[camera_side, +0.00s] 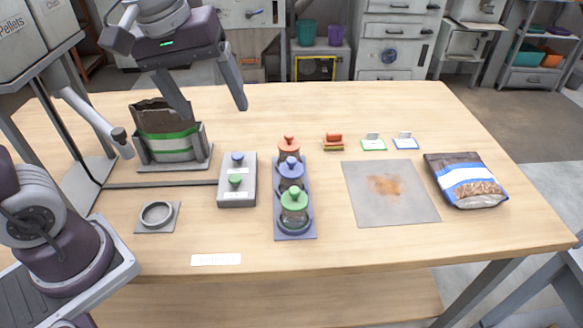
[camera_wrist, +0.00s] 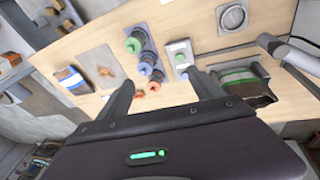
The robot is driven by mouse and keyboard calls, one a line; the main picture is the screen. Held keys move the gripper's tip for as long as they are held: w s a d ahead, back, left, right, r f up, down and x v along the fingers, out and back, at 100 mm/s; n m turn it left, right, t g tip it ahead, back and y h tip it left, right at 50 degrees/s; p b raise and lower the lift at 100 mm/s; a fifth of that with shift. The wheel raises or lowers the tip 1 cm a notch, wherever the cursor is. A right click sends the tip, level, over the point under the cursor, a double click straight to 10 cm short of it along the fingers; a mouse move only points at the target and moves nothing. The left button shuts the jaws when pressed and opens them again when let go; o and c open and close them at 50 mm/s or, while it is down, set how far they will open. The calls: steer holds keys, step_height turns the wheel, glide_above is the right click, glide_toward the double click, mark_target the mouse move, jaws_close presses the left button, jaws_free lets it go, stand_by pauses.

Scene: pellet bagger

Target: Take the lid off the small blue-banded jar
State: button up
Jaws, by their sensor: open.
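The blue-lidded jar (camera_side: 290,181) stands upright in the middle of a row of three on a blue-purple rack (camera_side: 296,236). Its blue lid (camera_side: 290,163) with a knob is on. It also shows in the wrist view (camera_wrist: 147,69). An orange-lidded jar (camera_side: 289,145) stands behind it and a green-lidded jar (camera_side: 294,204) in front, both lidded. My gripper (camera_side: 215,108) is open and empty, raised to the left of and behind the jars. In the wrist view its fingers (camera_wrist: 160,77) are wide apart. The jars' bands are too small to make out.
A button box (camera_side: 237,196) stands left of the rack. Further left are an open bag in a holder (camera_side: 206,157) and a ring on a plate (camera_side: 157,215). Right are a stained grey mat (camera_side: 360,208), a pellet bag (camera_side: 466,181) and small cards. The front table is mostly clear.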

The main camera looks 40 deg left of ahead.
steer(key=w+f+n+g, duration=0.1)
steer(key=w+f+n, duration=0.2)
steer(key=w, duration=0.3)
steer(key=n+g, duration=0.2)
steer(key=n, duration=0.5)
glide_above(291, 159)
steer(key=f, duration=1)
steer(key=shift+s+a+f, duration=0.3)
steer(key=shift+a+f, duration=0.1)
steer(key=f, duration=0.5)
steer(key=d+f, duration=0.1)
steer(key=f, duration=0.1)
steer(key=shift+w+f, duration=0.15)
steer(key=shift+w, duration=0.15)
steer(key=c, duration=1.4)
